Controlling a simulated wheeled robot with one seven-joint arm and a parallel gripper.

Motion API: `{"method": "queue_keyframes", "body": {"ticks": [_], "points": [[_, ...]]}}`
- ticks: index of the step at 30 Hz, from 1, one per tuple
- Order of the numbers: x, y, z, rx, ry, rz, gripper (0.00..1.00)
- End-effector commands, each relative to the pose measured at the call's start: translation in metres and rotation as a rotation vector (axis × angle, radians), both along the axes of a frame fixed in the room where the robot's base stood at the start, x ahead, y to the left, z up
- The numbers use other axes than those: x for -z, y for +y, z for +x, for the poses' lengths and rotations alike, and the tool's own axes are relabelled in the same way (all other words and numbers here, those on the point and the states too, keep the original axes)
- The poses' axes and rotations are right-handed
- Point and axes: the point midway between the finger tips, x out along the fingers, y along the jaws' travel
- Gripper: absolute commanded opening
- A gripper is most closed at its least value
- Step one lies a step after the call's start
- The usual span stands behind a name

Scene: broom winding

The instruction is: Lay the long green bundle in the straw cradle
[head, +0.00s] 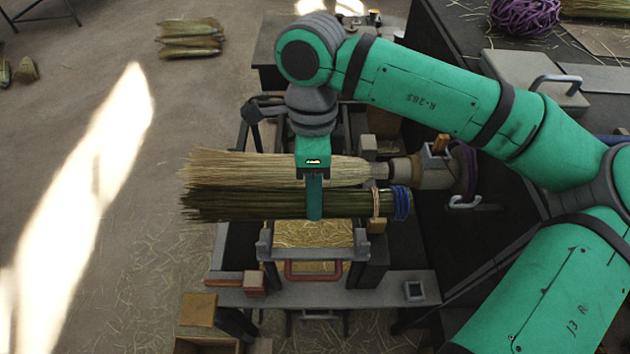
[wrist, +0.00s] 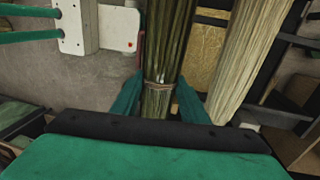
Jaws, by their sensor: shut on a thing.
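My gripper (head: 314,203) is shut on the long green bundle (head: 255,206), around its middle. The bundle is dark green and lies level, with loose tips at the left and a tan tie and blue band at its right end. In the wrist view the bundle (wrist: 163,45) runs between the two fingers. The straw cradle (head: 312,236) is a straw-lined bed in a grey frame, just in front of and below the bundle. Its far part is hidden behind the bundle. The cradle's straw also shows in the wrist view (wrist: 203,60), right of the bundle.
A pale straw bundle (head: 260,165) lies right behind the green one, its right end at a grey clamp head (head: 435,170). A red handle (head: 313,275) is in front of the cradle. Several green bundles (head: 189,38) lie on the floor at the back left. A dark bench (head: 455,50) stands at right.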

Motion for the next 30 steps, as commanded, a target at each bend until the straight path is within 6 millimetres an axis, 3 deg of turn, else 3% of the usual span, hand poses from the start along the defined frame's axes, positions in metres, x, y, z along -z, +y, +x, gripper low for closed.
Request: {"method": "queue_keyframes", "body": {"ticks": [21, 30], "points": [[0.071, -0.001, 0.0, 0.0, 0.001, 0.0, 0.17], [0.087, -0.001, 0.0, 0.001, 0.0, 0.0, 0.17]]}}
